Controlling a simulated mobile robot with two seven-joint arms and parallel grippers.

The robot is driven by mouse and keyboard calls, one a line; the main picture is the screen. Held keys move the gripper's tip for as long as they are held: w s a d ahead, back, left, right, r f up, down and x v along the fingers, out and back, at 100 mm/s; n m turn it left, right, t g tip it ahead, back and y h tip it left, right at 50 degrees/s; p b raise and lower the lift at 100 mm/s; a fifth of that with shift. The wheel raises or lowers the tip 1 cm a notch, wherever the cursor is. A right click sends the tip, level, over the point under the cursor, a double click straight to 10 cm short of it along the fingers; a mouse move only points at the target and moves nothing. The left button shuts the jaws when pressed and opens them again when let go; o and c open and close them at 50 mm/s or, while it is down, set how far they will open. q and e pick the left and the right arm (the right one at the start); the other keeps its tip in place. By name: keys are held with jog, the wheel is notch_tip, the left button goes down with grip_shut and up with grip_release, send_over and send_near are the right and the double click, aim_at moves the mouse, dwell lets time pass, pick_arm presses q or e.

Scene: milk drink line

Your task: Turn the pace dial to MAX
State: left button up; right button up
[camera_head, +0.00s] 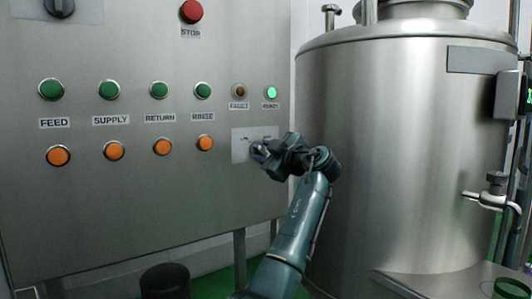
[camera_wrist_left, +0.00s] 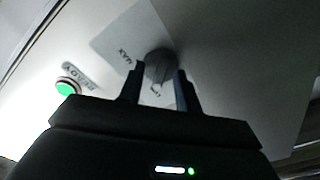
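The pace dial (camera_wrist_left: 160,66) is a dark round knob on a pale plate (camera_wrist_left: 118,38) in the left wrist view, with the word MAX printed beside it. The plate also shows on the steel panel in the head view (camera_head: 240,148), where my gripper covers the dial. My left gripper (camera_wrist_left: 160,80) is open, its two fingers apart on either side of the dial's lower part. Gaps show between fingers and dial, and I cannot tell whether they touch. In the head view the left gripper (camera_head: 259,151) is at the plate. My right gripper is not in view.
The panel carries green buttons (camera_head: 109,89), orange buttons (camera_head: 114,151), a red stop button (camera_head: 191,11) and a lit green READY lamp (camera_head: 271,92). The lamp also shows in the left wrist view (camera_wrist_left: 67,88). A large steel tank (camera_head: 400,130) stands close right of my arm.

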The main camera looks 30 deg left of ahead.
pick_arm(q)
grip_shut()
dwell(0.3)
